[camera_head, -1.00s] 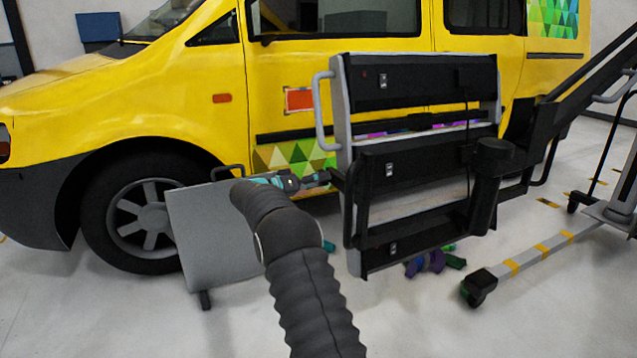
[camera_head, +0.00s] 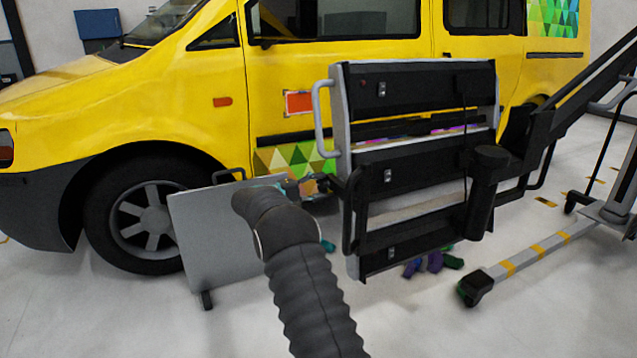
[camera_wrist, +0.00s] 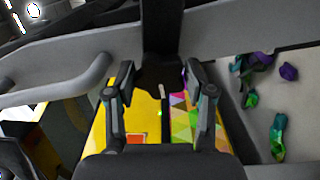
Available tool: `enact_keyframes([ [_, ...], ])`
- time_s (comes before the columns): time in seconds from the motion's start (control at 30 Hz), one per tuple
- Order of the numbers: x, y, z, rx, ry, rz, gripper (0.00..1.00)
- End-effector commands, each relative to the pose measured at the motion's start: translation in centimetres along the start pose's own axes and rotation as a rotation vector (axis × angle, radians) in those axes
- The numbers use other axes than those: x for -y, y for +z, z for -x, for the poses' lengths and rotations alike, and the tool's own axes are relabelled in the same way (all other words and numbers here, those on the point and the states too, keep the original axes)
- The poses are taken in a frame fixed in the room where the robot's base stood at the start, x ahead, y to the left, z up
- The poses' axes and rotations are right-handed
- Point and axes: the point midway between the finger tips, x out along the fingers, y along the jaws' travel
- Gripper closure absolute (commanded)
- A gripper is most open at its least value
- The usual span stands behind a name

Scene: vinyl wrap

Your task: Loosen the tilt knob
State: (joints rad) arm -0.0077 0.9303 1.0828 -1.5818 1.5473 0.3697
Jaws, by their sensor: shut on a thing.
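The lamp head has three black cassettes (camera_head: 420,85) on a grey frame and stands in front of the yellow van. My gripper (camera_wrist: 160,82) is at the left side of this frame, around a dark knob (camera_wrist: 158,72). In the wrist view the two fingers stand on either side of the knob, and I take them as shut on it. The contact itself is hard to see in the dark. In the head view my gripper (camera_head: 305,187) is small and partly hidden behind my arm, and the knob cannot be made out.
A grey handle bar (camera_wrist: 60,85) curves close to the left finger. The yellow van (camera_head: 350,100) is behind the lamp. A grey panel (camera_head: 220,235) stands left of my arm. Coloured wrap scraps (camera_head: 435,262) lie on the floor. The lamp's boom (camera_head: 590,85) rises at right.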

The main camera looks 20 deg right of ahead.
Motion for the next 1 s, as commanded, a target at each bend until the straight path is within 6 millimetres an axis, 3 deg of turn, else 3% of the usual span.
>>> enact_keyframes([
  [0.4,-0.13,-0.04,-0.02,-0.001,0.001,0.261,0.81],
  [1.0,-0.07,-0.04,-0.02,-0.001,0.001,0.333,0.81],
])
